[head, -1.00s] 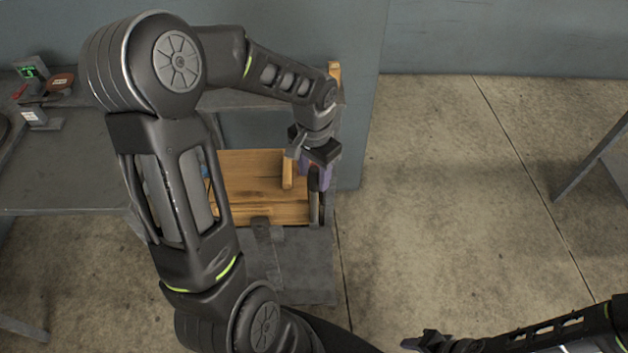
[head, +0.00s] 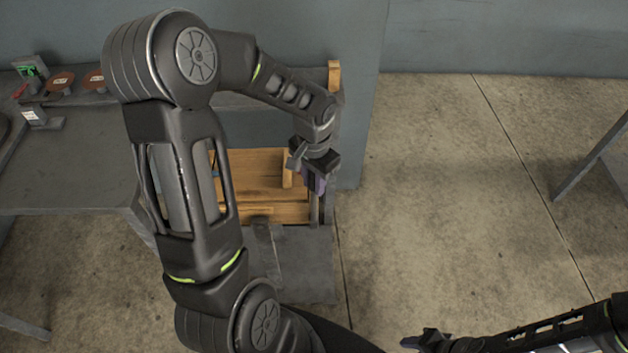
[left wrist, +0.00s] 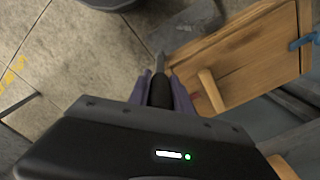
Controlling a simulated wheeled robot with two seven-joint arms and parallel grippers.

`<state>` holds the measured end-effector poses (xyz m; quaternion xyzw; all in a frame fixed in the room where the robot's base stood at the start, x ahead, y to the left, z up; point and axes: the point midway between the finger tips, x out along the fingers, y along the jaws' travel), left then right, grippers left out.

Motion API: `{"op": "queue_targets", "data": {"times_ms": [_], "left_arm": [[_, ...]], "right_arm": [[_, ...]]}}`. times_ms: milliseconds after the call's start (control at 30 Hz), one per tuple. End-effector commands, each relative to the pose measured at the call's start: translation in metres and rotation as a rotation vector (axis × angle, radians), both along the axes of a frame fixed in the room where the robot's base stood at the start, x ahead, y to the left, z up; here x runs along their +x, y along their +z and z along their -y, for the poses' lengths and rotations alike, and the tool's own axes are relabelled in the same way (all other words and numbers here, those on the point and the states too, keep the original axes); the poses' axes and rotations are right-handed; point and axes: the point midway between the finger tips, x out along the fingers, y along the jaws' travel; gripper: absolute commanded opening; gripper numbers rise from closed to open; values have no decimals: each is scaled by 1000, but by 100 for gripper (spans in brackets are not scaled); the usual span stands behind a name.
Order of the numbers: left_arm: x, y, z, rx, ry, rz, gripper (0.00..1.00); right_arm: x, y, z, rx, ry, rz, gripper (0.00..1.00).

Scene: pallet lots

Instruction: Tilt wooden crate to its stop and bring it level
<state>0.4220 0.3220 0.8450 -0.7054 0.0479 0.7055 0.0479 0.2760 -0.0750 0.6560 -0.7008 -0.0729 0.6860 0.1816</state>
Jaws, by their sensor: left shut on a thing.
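The wooden crate (head: 262,171) is in the middle of the head view, partly hidden behind my left arm. In the left wrist view its inside (left wrist: 245,62) fills the upper right, with a blue piece at its edge. A lever with a dark grip (left wrist: 159,92) stands beside the crate. My left gripper (head: 316,186) is at the crate's right side; its purple fingers (left wrist: 161,94) are shut around this grip. I cannot tell the crate's exact tilt. My right gripper (head: 424,342) is at the bottom edge, away from the crate; its jaws are unclear.
A grey bench (head: 75,175) stands at the left, with red discs (head: 62,82) and a small device with a green display (head: 30,70) at its back. A grey wall panel (head: 365,100) rises behind the crate.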

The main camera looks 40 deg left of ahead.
Motion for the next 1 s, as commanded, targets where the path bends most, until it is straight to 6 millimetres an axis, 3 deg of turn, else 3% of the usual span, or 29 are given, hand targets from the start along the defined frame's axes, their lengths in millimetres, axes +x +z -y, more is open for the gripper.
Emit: {"op": "queue_targets", "data": {"times_ms": [133, 1000], "left_arm": [[0, 0, 0, 0, 0, 0, 0], [0, 1, 0, 0, 0, 0, 0]], "right_arm": [[0, 0, 0, 0, 0, 0, 36], [0, 0, 0, 0, 0, 0, 36]]}}
